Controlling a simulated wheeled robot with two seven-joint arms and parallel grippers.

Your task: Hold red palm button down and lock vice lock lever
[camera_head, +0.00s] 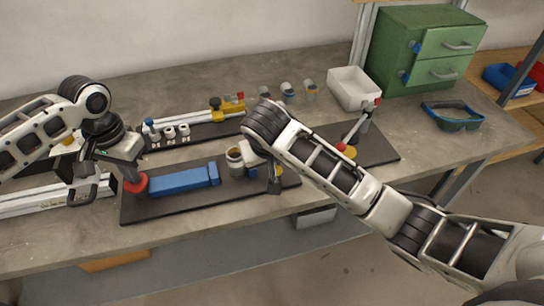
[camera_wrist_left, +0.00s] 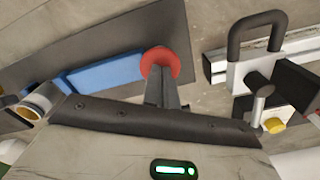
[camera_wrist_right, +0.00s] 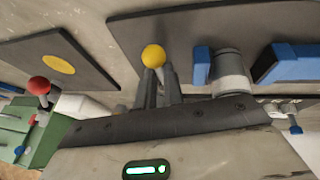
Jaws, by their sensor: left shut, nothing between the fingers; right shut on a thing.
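The red palm button (camera_head: 137,184) sits at the left end of a dark board, beside a blue bar (camera_head: 182,180). My left gripper (camera_head: 130,174) points down at it; its shut, empty fingers overlap the red cap in the left wrist view (camera_wrist_left: 160,62) and look pressed against it. My right gripper (camera_head: 274,184) is at the board's right end, shut on a yellow ball knob (camera_wrist_right: 153,56), which appears to be the end of the vice lock lever. The lever's shaft is mostly hidden. A grey cylinder (camera_wrist_right: 230,72) with a blue part stands next to it.
A second dark board (camera_head: 375,150) carries a lever with a red ball (camera_head: 377,102). Behind are a white bin (camera_head: 352,90), a green drawer cabinet (camera_head: 425,50) and blue goggles (camera_head: 455,116). A rail with a clamp lies at far left. The table's front edge is close.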

